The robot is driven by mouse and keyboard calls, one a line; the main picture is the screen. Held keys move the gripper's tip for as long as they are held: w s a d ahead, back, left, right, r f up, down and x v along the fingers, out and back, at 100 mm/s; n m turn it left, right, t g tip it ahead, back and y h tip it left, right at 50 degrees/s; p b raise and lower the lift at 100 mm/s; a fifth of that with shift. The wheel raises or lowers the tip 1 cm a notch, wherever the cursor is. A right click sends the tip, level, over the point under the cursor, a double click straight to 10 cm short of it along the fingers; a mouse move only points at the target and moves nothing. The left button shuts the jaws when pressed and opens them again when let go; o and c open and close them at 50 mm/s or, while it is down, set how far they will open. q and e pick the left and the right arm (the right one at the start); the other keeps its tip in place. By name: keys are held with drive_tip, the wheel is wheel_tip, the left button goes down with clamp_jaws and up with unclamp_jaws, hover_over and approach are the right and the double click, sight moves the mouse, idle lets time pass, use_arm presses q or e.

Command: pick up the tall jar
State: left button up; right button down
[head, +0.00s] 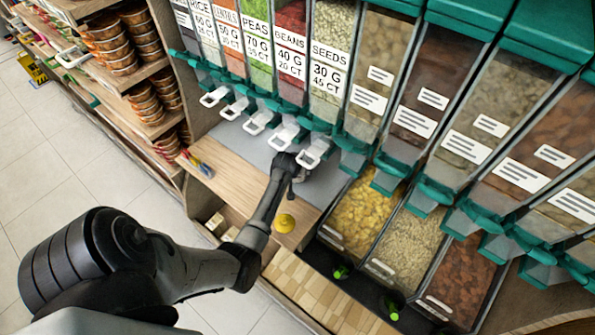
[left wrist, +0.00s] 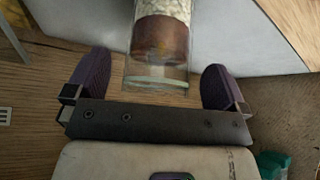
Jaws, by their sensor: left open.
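The tall jar (left wrist: 162,40) is a clear cylinder with pale seeds above a brown layer. In the left wrist view it stands between the two dark fingers of my left gripper (left wrist: 157,68), with a visible gap on each side. The gripper is open and does not appear to touch the jar. In the head view my left gripper (head: 289,165) is at the counter below the dispensers, and I cannot make out the jar there behind the hand. My right gripper is in neither view.
Dispensers with white handles (head: 284,136) hang just above the hand. A small yellow object (head: 284,223) sits on the wooden counter (head: 237,188) near my forearm. Open bins of yellow pieces (head: 366,215) and grains lie to the right. Shelves of bowls (head: 108,45) stand at left.

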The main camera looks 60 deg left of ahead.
use_arm(q)
drive_tip(key=shift+w+a+f, duration=0.15)
drive_tip(key=shift+w+a, duration=0.6)
drive_tip(key=shift+a, duration=0.05)
drive_tip(key=shift+w+f+b, duration=0.1)
drive_tip(key=shift+f+b, duration=0.2)
drive_tip(key=shift+f, duration=0.05)
drive_tip(key=shift+a, duration=0.1)
drive_tip(key=shift+c, duration=0.3)
drive_tip(key=c, duration=1.1)
drive_tip(key=shift+r, duration=0.1)
